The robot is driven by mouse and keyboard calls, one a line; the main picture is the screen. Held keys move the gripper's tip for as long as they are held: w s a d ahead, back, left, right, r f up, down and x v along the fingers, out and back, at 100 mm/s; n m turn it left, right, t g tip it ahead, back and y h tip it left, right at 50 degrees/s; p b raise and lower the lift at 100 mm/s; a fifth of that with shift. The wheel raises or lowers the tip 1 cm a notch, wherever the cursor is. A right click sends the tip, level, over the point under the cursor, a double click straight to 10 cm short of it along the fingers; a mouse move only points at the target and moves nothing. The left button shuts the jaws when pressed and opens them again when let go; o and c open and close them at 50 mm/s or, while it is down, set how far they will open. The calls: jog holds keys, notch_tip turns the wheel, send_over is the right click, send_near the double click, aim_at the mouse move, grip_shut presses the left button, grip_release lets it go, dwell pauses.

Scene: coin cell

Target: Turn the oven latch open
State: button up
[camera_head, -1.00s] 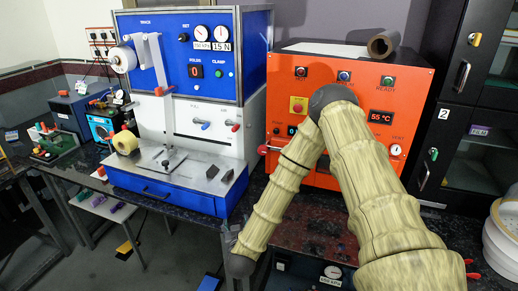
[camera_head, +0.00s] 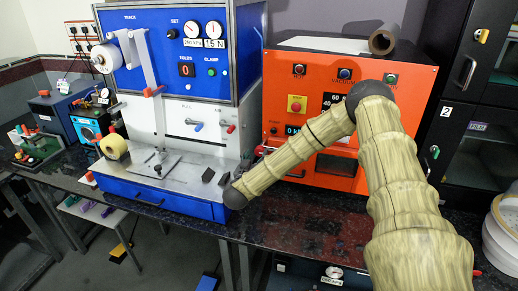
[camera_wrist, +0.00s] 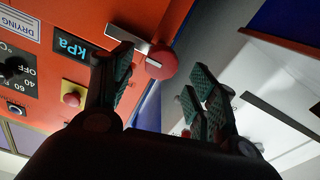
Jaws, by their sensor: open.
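The orange oven (camera_head: 345,120) stands at the back right of the bench. Its latch is a silver lever (camera_wrist: 125,33) with a red ball knob (camera_wrist: 161,62), seen in the wrist view on the oven's orange front; the red knob (camera_head: 261,150) also shows at the oven's left edge in the head view. My gripper (camera_wrist: 165,72) is open and empty, with one green-padded finger on each side of the knob in the picture. Whether the knob lies between the pads or just past the tips I cannot tell. In the head view my arm hides my gripper.
A blue and white machine (camera_head: 185,115) stands just left of the oven, with its pale side close to my right finger. A tube (camera_head: 383,41) lies on the oven's top. A dark cabinet (camera_head: 470,110) is at right. The dark bench top (camera_head: 310,222) before the oven is clear.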

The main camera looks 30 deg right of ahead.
aim_at(259, 152)
jog(key=shift+p+x, duration=0.7)
jog(key=shift+x, duration=1.75)
jog(key=shift+a, duration=0.1)
grip_shut()
